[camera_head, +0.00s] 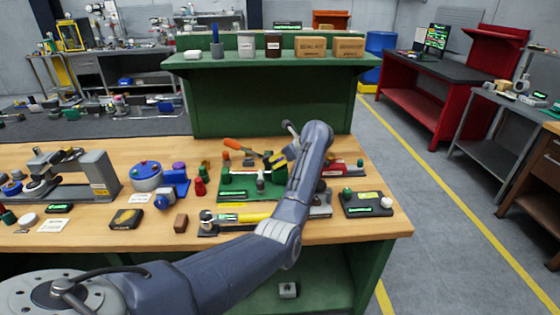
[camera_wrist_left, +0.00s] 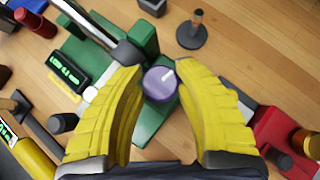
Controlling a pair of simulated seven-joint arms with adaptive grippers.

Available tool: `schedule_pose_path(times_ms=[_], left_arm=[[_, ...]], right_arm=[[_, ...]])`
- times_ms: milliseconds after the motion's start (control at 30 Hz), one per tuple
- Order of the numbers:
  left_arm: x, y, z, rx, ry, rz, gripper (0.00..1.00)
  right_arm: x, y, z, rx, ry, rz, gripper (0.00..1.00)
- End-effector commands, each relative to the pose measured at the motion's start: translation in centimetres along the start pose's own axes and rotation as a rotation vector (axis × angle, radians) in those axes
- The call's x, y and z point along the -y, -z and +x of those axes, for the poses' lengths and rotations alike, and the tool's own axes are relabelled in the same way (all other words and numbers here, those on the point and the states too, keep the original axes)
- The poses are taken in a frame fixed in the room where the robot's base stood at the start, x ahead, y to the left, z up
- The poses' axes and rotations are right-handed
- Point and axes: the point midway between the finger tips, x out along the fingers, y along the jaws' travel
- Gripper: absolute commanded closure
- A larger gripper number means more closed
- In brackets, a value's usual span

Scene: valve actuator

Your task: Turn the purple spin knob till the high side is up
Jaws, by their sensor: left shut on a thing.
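The purple spin knob (camera_wrist_left: 158,86) is on a green fixture (camera_wrist_left: 150,120) in the left wrist view. It is round, with a white pointer mark toward the upper right of the picture. My left gripper (camera_wrist_left: 162,78) has its yellow fingers on either side of the knob and is shut on it. In the head view the left gripper (camera_head: 275,161) reaches down over the green fixture (camera_head: 236,187), and I cannot make out the knob there. My right gripper is in neither view.
A green display (camera_wrist_left: 68,68) sits beside the knob. A red device (camera_wrist_left: 285,135) lies to the right in the wrist view. In the head view, a blue round device (camera_head: 146,178) and a black box (camera_head: 367,204) flank the fixture. Bare wooden bench (camera_head: 130,150) shows behind.

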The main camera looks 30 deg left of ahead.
Motion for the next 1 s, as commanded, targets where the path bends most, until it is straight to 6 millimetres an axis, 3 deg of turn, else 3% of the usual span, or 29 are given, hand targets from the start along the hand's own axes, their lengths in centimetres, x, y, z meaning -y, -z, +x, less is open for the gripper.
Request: schedule_pose_path(times_ms=[533,567,600,767,1000], left_arm=[[-0.08,-0.03,0.1,0.002,0.069,0.07,0.96],[-0.09,-0.04,0.1,0.002,0.069,0.07,0.63],[-0.09,-0.04,0.1,0.002,0.069,0.07,0.58],[-0.07,-0.04,0.08,0.002,0.069,0.07,0.41],[-0.05,-0.03,-0.02,0.001,0.07,0.069,0.41]], right_arm=[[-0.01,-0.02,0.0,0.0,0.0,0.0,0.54],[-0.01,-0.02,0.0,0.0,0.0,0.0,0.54],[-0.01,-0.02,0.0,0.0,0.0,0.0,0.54],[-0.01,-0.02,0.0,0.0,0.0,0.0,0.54],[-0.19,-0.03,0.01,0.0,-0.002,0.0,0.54]])
